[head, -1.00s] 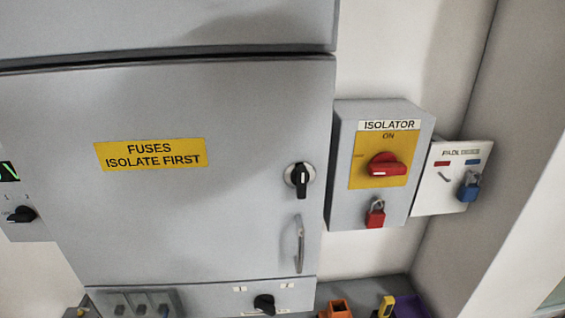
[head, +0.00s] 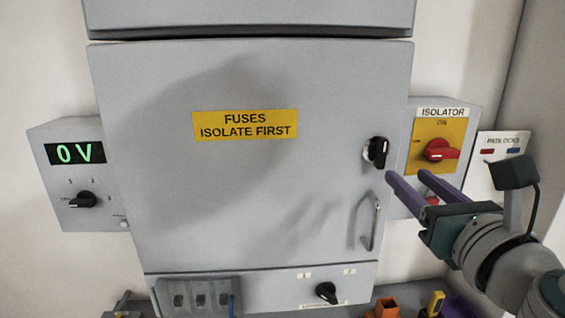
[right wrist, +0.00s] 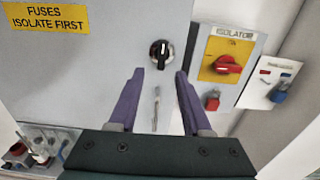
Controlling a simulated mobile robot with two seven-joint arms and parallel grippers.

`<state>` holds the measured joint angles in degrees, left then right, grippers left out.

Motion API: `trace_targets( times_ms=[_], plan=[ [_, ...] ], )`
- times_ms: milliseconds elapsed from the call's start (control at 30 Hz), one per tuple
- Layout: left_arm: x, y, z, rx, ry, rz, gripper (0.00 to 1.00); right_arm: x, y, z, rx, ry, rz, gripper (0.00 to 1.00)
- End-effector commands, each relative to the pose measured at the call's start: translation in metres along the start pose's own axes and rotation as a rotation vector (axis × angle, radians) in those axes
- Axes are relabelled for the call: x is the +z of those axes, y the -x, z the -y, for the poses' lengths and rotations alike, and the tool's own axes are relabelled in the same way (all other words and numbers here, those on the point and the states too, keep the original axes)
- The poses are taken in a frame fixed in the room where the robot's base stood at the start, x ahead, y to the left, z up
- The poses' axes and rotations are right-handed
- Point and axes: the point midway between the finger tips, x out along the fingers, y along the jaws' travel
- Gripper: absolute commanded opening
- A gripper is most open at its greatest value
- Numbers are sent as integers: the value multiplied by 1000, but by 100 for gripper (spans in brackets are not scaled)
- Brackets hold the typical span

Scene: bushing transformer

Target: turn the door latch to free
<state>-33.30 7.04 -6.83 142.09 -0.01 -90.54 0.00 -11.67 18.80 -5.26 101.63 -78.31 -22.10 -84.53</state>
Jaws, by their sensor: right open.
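The door latch (head: 376,152) is a black knob on a round pale plate at the right edge of the grey cabinet door (head: 240,210). Its grip stands about upright, and the latch also shows in the right wrist view (right wrist: 161,53) with a white mark on it. The door looks closed. My right gripper (head: 406,174) is open and empty, its two purple fingers pointing toward the door, just right of and below the latch in the head view. In the right wrist view the latch is beyond the fingertips, apart from them. My left gripper is out of view.
A metal door handle (head: 368,222) is below the latch. To the right are the isolator box (head: 467,112) with its red handle (head: 440,150) and the padlock board (head: 500,178). A voltage display box (head: 76,154) reads 0 V at left. Coloured items lie below.

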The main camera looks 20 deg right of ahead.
Motion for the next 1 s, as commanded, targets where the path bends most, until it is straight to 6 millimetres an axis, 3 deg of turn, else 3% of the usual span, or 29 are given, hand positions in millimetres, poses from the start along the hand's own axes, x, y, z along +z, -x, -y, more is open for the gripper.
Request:
trace_targets(
  times_ms=[500,700,967,1000],
  plan=[
    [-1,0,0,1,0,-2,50,0,-80,0,-3,-6,1,49],
    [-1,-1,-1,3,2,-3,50,1,-93,0,-2,-7,0,49],
    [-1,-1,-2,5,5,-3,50,1,-93,0,-2,-8,-1,49],
    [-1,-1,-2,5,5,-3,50,1,-93,0,-2,-8,-1,45]
  ],
)
